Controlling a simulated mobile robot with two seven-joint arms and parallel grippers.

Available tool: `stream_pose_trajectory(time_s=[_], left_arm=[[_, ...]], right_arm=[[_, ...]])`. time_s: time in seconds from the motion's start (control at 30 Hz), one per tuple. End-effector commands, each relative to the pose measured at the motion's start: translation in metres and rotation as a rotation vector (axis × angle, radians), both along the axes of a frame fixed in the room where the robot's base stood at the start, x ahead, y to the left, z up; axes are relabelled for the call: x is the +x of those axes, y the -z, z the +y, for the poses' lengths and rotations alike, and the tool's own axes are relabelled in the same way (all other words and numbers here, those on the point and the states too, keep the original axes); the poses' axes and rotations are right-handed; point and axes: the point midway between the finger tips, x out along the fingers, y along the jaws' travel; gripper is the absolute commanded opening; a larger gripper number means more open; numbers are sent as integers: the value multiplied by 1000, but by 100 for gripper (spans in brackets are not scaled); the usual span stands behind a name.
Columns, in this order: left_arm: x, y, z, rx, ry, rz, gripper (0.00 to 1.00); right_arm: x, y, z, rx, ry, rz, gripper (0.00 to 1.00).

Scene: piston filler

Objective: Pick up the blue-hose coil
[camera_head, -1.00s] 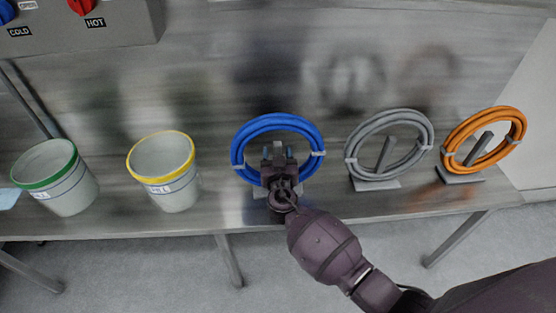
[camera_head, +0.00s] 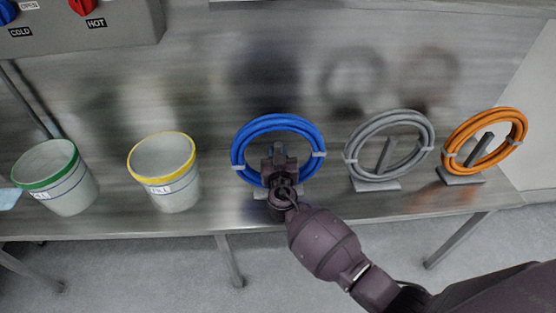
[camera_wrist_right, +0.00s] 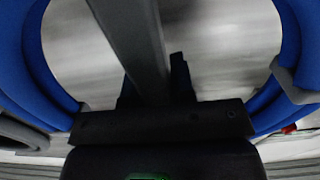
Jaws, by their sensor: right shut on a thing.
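The blue-hose coil (camera_head: 242,135) stands tilted back on its stand on the steel table, in the middle of the head view. In the wrist view the blue hose (camera_wrist_right: 38,65) curves past both sides of the right gripper (camera_wrist_right: 155,88). The stand's grey post (camera_wrist_right: 130,35) rises close by the fingers. My left gripper is not in view.
A grey-hose coil (camera_head: 350,145) and an orange-hose coil (camera_head: 519,125) stand to the right on their stands. A yellow-rimmed bucket (camera_head: 170,190) and a green-rimmed bucket (camera_head: 70,195) stand to the left. The steel table (camera_head: 225,205) is bare between the yellow-rimmed bucket and the blue coil.

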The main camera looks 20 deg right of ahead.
Motion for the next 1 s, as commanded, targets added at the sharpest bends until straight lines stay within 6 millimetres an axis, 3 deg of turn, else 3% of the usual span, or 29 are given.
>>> stream_pose_trajectory(time_s=[0.23, 0.37, 0.7, 1.0], left_arm=[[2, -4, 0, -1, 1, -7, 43], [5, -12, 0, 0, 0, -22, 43], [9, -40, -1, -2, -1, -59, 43], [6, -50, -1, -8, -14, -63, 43]], right_arm=[[1, -8, 0, 1, 0, -5, 0], [1, -25, 0, 3, 1, -9, 0], [1, -106, 0, 4, 0, -18, 0], [1, -168, 0, 3, 0, -12, 0]])
